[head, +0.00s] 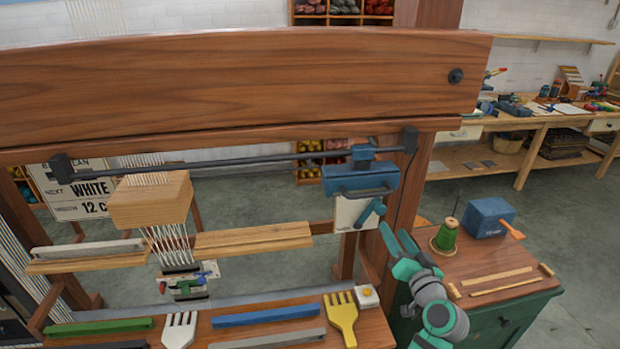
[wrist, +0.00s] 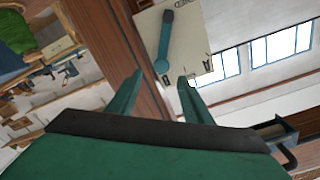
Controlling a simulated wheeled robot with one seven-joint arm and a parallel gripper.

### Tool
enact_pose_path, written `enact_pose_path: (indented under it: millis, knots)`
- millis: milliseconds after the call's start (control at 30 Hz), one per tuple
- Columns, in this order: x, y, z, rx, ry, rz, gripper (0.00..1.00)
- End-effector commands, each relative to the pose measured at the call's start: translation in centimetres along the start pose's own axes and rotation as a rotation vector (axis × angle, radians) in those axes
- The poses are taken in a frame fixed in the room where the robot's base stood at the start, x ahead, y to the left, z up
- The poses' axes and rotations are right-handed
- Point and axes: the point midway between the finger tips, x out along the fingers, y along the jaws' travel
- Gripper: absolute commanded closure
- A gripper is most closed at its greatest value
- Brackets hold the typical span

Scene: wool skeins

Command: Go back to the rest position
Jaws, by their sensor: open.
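My gripper (head: 397,240) is in the head view at the lower right, in front of the loom's right post and left of the green spool. Its two green fingers stand apart with nothing between them. The wrist view also shows the fingers (wrist: 160,90) spread and empty. Beyond them is a pale plate with a blue lever (wrist: 165,40); this lever also shows in the head view (head: 370,213), just above and left of the fingers. I cannot tell the exact gap between the fingertips and the plate.
A wooden loom beam (head: 240,85) spans the upper view. A green cabinet (head: 500,260) bears a green spool (head: 446,236), a blue box (head: 488,217) and wooden strips. The front shelf holds a yellow comb (head: 342,316), a white comb (head: 180,330) and several bars. Floor shows at the right.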

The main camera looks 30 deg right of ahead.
Motion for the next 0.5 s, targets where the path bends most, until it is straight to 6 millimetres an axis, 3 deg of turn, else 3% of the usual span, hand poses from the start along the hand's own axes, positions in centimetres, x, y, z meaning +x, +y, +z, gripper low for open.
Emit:
enact_pose_path:
  millis: [167, 267, 500]
  knots:
    - [0.0, -0.1, 0.6, -0.001, -0.005, 0.002, 0.54]
    - [-0.3, -0.1, 2.5, -0.01, -0.022, 0.019, 0.54]
    - [-3.0, -0.2, 12.2, -0.072, -0.093, 0.102, 0.54]
